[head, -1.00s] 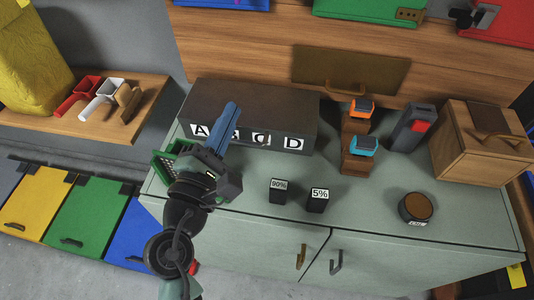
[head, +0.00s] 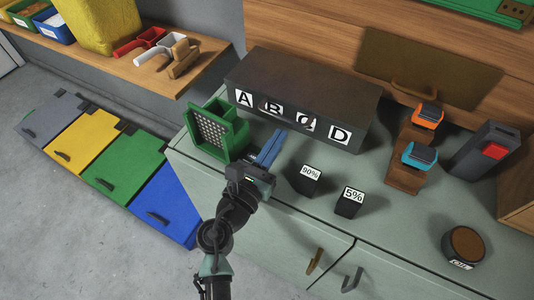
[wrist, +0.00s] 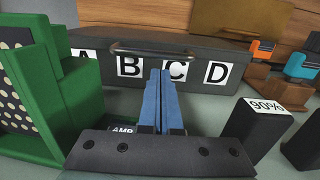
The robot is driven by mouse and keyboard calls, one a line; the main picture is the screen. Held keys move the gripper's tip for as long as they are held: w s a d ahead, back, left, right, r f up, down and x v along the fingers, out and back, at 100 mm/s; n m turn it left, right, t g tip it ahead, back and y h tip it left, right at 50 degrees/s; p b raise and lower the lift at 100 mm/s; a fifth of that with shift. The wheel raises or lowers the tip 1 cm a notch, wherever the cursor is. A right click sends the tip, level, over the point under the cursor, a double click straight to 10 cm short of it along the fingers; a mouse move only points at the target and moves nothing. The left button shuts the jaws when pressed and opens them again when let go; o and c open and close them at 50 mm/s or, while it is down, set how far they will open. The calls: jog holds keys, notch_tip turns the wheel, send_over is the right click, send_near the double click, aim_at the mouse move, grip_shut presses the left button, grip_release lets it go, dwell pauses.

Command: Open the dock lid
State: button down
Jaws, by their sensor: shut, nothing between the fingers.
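The dock is a long dark box (head: 300,85) with white A, B, C, D labels on its front, standing on the green-grey cabinet top. Its lid looks closed. In the wrist view the dock (wrist: 200,55) shows a curved metal handle (wrist: 165,52) along the upper front, above B and C. Whether the tips touch the front cannot be told.
A green holder (head: 218,128) stands left of my gripper. Orange and blue-topped devices (head: 421,155) sit on a wooden stand farther right. A round tin (head: 465,245) is at the right front.

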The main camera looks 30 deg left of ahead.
jog(key=shift+w+d, duration=0.1)
jog(key=shift+w, duration=0.65)
jog(key=shift+r+p, duration=0.2)
jog(key=shift+p, duration=0.1)
jog(key=r+p, duration=0.1)
jog(key=p, duration=0.1)
jog(key=shift+s+g+p, duration=0.1)
jog(key=shift+g+p, duration=0.2)
jog(key=shift+p, duration=0.05)
jog(key=shift+r+p, duration=0.25)
jog(key=shift+p, duration=0.4)
